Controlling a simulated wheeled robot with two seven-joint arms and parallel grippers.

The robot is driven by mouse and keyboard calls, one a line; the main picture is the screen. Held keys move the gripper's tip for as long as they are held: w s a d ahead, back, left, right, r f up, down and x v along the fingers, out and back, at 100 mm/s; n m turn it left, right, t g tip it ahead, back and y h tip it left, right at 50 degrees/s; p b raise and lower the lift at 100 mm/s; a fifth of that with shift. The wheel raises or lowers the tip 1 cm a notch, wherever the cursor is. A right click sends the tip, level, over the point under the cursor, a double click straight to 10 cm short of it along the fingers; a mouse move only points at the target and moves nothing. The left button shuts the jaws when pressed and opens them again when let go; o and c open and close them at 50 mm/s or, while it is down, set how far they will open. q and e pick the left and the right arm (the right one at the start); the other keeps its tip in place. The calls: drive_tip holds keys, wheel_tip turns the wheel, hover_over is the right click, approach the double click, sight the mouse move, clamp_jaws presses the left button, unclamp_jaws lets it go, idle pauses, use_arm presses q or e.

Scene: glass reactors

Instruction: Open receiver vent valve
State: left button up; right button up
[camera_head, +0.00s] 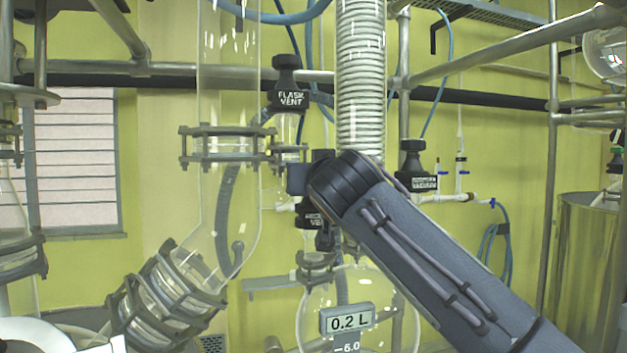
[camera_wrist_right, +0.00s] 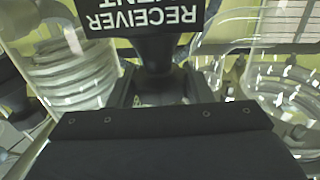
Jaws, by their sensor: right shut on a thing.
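The receiver vent valve (camera_head: 311,217) is a black knob with a label, above the round glass receiver flask (camera_head: 352,300). In the head view my right arm covers much of it, and only part of its label shows. In the right wrist view the valve's label (camera_wrist_right: 145,17) appears upside down and large, reading RECEIVER VENT, with the dark valve body below it. My right gripper (camera_wrist_right: 157,88) is at the valve and shut on it. Its fingertips are mostly hidden in the head view. My left gripper is not in view.
The flask vent valve (camera_head: 291,98) stands above and left of my right wrist. Another labelled black valve (camera_head: 417,172) is right of it. A coiled glass column (camera_head: 361,80) rises just behind my wrist. Metal pipes and glass surround the arm closely. A display (camera_head: 347,318) reads 0.2 L.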

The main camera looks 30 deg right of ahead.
drive_tip(key=shift+d+r+n+t+y+p, duration=0.15)
drive_tip(key=shift+n+t+y+p, duration=0.15)
drive_tip(key=shift+n+y+p, duration=1)
drive_tip(key=shift+y+p, duration=0.15)
drive_tip(key=shift+y, duration=0.55)
drive_tip(key=shift+n+y, duration=0.3)
drive_tip(key=shift+y, duration=0.2)
drive_tip(key=shift+f+n+y+p, duration=0.2)
drive_tip(key=shift+n+y+p, duration=0.15)
drive_tip(key=shift+p, duration=0.3)
drive_tip(key=o, duration=0.8)
drive_tip(key=shift+c, duration=0.2)
